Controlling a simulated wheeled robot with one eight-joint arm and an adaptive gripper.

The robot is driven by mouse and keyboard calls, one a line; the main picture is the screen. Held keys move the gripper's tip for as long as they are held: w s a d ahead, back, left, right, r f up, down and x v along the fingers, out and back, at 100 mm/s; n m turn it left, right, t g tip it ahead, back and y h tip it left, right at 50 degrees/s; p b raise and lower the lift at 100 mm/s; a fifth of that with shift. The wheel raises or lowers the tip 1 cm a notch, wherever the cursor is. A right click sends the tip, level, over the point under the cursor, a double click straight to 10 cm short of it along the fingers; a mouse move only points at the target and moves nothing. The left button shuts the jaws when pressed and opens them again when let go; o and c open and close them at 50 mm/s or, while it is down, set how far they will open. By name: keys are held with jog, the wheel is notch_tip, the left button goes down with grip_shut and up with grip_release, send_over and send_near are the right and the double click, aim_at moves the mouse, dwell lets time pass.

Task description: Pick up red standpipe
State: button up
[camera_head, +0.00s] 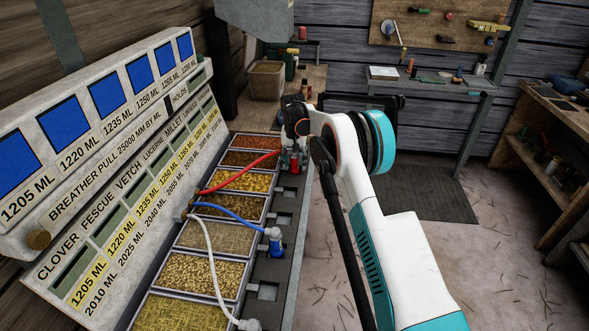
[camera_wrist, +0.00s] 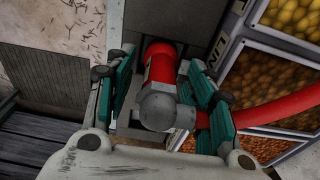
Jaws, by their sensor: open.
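The red standpipe (camera_wrist: 162,63) stands between the two teal-padded fingers of my gripper (camera_wrist: 160,82) in the wrist view. It has a red body, a grey rounded cap and a side outlet joined to a red hose (camera_wrist: 265,109). My gripper is open, with a finger on each side of the pipe; I cannot tell whether either touches it. In the head view my gripper (camera_head: 292,150) is over the far part of the dark rail, and the lower red part of the standpipe (camera_head: 293,168) shows there, partly hidden by the gripper.
A blue standpipe (camera_head: 274,242) and a white one (camera_head: 249,324) stand nearer on the same dark rail (camera_head: 268,272), each with its hose. Grain trays (camera_head: 215,273) line the rail's left side. A labelled panel (camera_head: 120,190) rises further left. Open floor lies to the right.

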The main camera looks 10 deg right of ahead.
grip_shut()
jog(key=shift+r, duration=0.1)
notch_tip(320, 180, up, 20)
jog(key=p, duration=0.5)
jog(key=shift+p, duration=0.4)
jog(key=c, duration=0.8)
grip_release()
jog(key=shift+c, duration=0.2)
grip_shut()
